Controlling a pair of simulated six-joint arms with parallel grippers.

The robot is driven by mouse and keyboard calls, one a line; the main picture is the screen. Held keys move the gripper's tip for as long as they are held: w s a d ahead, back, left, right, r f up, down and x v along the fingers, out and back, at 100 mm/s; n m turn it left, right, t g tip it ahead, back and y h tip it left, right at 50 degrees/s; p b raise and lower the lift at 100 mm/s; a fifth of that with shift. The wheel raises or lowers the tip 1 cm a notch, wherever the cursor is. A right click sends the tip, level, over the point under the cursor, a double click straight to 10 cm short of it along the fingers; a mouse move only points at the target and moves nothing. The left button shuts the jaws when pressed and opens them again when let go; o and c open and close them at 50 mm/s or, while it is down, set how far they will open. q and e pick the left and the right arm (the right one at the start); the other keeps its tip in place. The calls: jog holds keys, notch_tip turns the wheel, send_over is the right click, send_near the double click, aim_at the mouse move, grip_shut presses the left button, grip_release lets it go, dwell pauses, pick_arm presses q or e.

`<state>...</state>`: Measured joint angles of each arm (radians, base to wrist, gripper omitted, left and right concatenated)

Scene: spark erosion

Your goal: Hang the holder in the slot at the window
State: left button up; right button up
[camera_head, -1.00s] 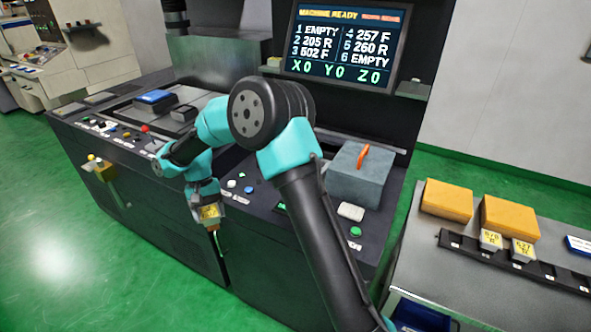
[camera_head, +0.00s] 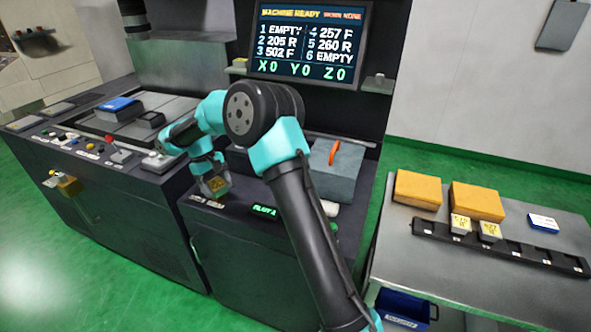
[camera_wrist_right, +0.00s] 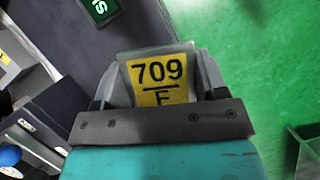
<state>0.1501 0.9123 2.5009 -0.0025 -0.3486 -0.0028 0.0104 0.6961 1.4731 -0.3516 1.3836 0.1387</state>
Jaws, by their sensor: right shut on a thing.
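The holder (camera_wrist_right: 158,78) is a pale block with a yellow label reading 709 F. My right gripper (camera_wrist_right: 160,92) is shut on it, with a finger on each side and the label facing the wrist camera. In the head view the holder (camera_head: 218,184) is held at the front edge of the machine's console, left of a green lit READY window (camera_head: 265,211). The window also shows at the top of the wrist view (camera_wrist_right: 98,8). I cannot make out the slot, and the holder's lower end is hidden. My left gripper is not in view.
A grey block (camera_head: 335,172) with an orange handle stands on the console behind my right arm. A display (camera_head: 311,42) is above. On the right, a table (camera_head: 395,255) bears a black rack (camera_head: 530,254) with two labelled holders, and two orange boxes (camera_head: 476,202). A blue bin (camera_head: 405,310) is below.

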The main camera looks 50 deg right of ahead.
jog(key=d+r+n+t+h, duration=0.2)
jog(key=d+n+t, duration=0.1)
jog(key=d+n, duration=0.8)
jog(key=s+d+r+n+t+h, duration=0.1)
jog(key=d+n, duration=0.9)
jog(key=d, duration=1.1)
jog(key=shift+d+r+n+t+h, duration=0.4)
jog(key=shift+r+t+h, duration=0.1)
jog(key=shift+r+t, duration=0.65)
jog(key=shift+f, duration=2.45)
jog(key=shift+f, duration=2.5)
jog(key=shift+a+f, duration=0.1)
